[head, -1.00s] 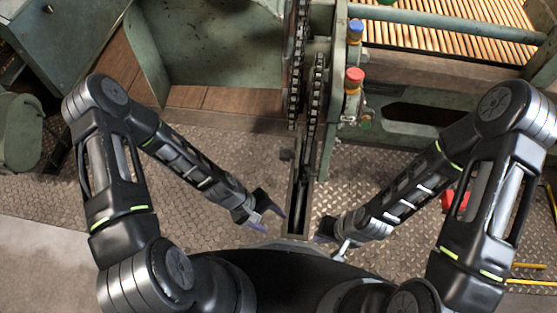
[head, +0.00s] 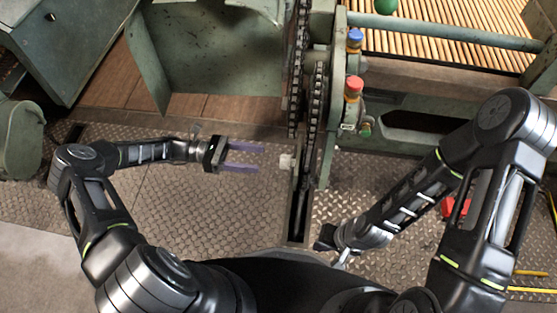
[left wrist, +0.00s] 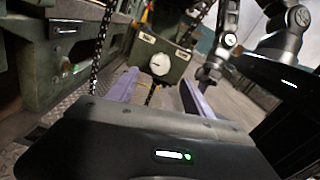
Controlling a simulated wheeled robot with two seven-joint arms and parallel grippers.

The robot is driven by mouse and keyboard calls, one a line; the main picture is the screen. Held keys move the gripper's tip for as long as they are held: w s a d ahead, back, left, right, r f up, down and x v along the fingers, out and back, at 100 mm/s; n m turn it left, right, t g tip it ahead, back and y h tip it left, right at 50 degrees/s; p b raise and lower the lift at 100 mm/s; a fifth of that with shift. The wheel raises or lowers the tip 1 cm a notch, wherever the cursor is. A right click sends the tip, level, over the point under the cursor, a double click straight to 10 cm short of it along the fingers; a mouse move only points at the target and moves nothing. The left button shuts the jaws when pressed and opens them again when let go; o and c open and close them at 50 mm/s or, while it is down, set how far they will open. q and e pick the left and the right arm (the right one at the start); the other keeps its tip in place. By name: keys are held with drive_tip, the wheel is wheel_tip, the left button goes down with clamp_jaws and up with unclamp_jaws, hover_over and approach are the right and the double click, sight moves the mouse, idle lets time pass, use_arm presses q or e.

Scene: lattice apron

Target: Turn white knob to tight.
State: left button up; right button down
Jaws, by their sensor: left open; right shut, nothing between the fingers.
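The white knob (head: 286,161) sticks out on the left side of the green machine frame. In the left wrist view it is a round white knob (left wrist: 160,64) on a dark green box face, with a small dark mark on it. My left gripper (head: 260,159) has two purple fingers, open and empty, pointing right at the knob. The fingertips are short of the knob, with a small gap. In the left wrist view the knob appears between the spread fingers. My right gripper (head: 323,239) is low, right of the frame, and shut; its fingertips are hard to make out.
Chains (head: 318,100) run down the machine just above and beside the knob. A red button (head: 354,84) and a blue button (head: 355,38) stand to the right. A wooden slat roller bed (head: 440,40) lies behind. The metal floor (head: 190,215) on the left is clear.

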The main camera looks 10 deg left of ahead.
sight(286, 161)
use_arm(q)
drive_tip(key=shift+d, duration=0.1)
drive_tip(key=d, duration=0.7)
drive_tip(key=shift+d, duration=0.4)
drive_tip(key=shift+c, duration=0.2)
clamp_jaws()
